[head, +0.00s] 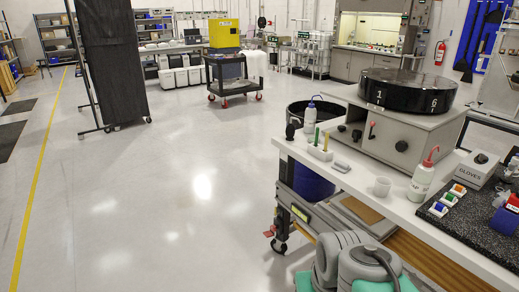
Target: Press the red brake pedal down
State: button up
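A small red brake pedal (269,233) sticks out to the left at the caster (279,247) under the near left corner of the white-topped workbench (335,178). It is low, just above the floor. It is too small to tell exactly how far it is tilted. Grey rounded links of my arm, with teal parts, show at the bottom, right of the caster. My gripper is not in view, and nothing of mine is seen touching the pedal.
The bench carries a grey box with a black numbered drum (408,90), wash bottles (423,175) and a dark mat (480,225). A dark bin (318,112) stands behind it. The floor (150,200) left of the pedal is clear. A cart (233,85) stands farther back.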

aim_at(268, 234)
jog(key=u, duration=0.5)
jog(key=i, duration=1.1)
jog(key=u, duration=0.65)
jog(key=i, duration=2.1)
jog(key=z, duration=0.45)
